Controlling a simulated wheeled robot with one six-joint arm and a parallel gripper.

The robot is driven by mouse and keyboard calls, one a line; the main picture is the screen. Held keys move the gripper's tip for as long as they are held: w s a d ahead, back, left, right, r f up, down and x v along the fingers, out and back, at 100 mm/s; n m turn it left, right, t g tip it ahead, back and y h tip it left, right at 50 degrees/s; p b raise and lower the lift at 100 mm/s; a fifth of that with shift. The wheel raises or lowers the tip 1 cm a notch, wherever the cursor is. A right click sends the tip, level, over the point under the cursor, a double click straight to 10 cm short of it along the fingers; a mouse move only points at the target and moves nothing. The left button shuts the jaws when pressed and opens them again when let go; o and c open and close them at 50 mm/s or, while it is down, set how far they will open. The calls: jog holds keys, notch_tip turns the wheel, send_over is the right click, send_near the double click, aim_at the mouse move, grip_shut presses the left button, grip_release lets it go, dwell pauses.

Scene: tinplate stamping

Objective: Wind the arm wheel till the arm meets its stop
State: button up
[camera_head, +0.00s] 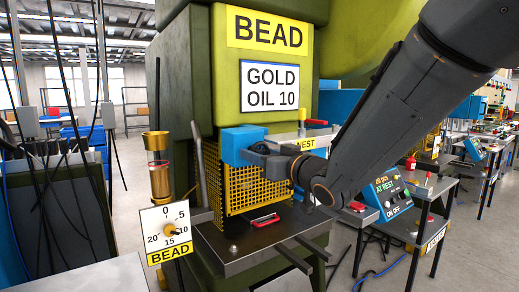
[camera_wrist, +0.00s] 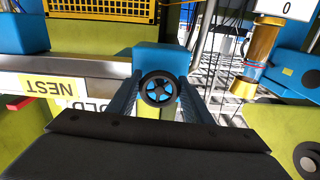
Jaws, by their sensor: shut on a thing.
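The arm wheel (camera_wrist: 159,89), a small dark-rimmed wheel with blue showing between its spokes, sits on the face of a blue block (camera_wrist: 160,58). My gripper (camera_wrist: 160,95) has one finger on each side of the wheel and is shut on it. In the head view the same blue block (camera_head: 238,146) is in front of the press, with my gripper (camera_head: 267,156) against its right side; the wheel is hidden there. A pale bar with a yellow NEST label (camera_head: 305,145) runs right from the block. I cannot tell which part is the stop.
A yellow mesh guard (camera_head: 238,190) stands below the block, over a dark shelf (camera_head: 240,259) with a red-handled part. A BEAD dial (camera_head: 165,232) and a brass cup (camera_head: 156,142) stand at left. Benches with control boxes (camera_head: 388,197) stand at right.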

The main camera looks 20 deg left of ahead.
jog(key=m+p, duration=0.3)
jog(key=m, duration=0.2)
jog(key=shift+s+m, duration=0.15)
jog(key=shift+m, duration=0.25)
jog(key=shift+a+m+p, duration=0.1)
jog(key=shift+m+p, duration=1.05)
jog(key=shift+m, duration=1.05)
jog(key=o, duration=1.1)
jog(key=shift+c, duration=0.2)
jog(key=shift+r, duration=0.1)
jog(key=b+v, duration=0.1)
jog(key=v, duration=0.7)
jog(key=shift+b, duration=0.3)
